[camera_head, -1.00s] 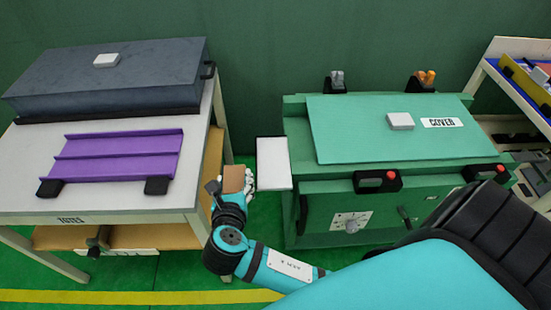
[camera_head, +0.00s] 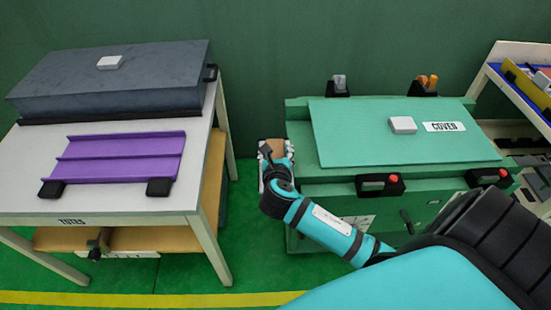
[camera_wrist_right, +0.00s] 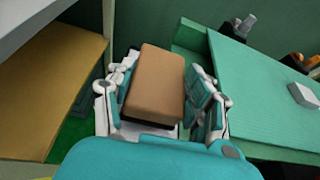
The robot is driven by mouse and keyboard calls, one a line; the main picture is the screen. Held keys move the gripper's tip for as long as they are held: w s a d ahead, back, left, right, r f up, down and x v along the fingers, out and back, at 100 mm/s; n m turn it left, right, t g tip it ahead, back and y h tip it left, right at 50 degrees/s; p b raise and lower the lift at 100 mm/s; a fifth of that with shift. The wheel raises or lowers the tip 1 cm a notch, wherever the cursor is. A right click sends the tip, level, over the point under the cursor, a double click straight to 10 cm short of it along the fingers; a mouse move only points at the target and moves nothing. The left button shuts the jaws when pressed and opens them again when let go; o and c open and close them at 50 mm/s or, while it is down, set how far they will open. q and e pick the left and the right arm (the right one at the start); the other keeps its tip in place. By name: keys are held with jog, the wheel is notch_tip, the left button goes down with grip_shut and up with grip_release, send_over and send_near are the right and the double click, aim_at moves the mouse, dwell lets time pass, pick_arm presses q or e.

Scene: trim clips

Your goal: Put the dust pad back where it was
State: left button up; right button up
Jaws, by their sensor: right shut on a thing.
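The dust pad (camera_head: 277,150), a tan block with a dark underside, is held between the fingers of my right gripper (camera_head: 275,156). In the right wrist view the pad (camera_wrist_right: 155,82) sits between the two finger sets of the gripper (camera_wrist_right: 160,92). Both are over the small white side shelf (camera_wrist_right: 150,132) at the left end of the green machine (camera_head: 400,180). The shelf is mostly hidden by the hand and pad. I cannot tell whether the pad touches it. My left gripper is not in view.
A white table (camera_head: 95,205) on the left carries a purple tray (camera_head: 120,157) and a dark grey case (camera_head: 115,80). The machine has a green cover (camera_head: 385,140) with a white block (camera_head: 403,125) on it. A rack (camera_head: 495,75) stands at far right.

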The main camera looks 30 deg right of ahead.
notch_tip(320, 180, down, 2)
jog(key=shift+f, duration=0.2)
jog(key=o, duration=1.3)
jog(key=shift+c, duration=0.2)
jog(key=v, duration=1.2)
jog(key=shift+p, duration=0.45)
jog(key=shift+r, duration=0.1)
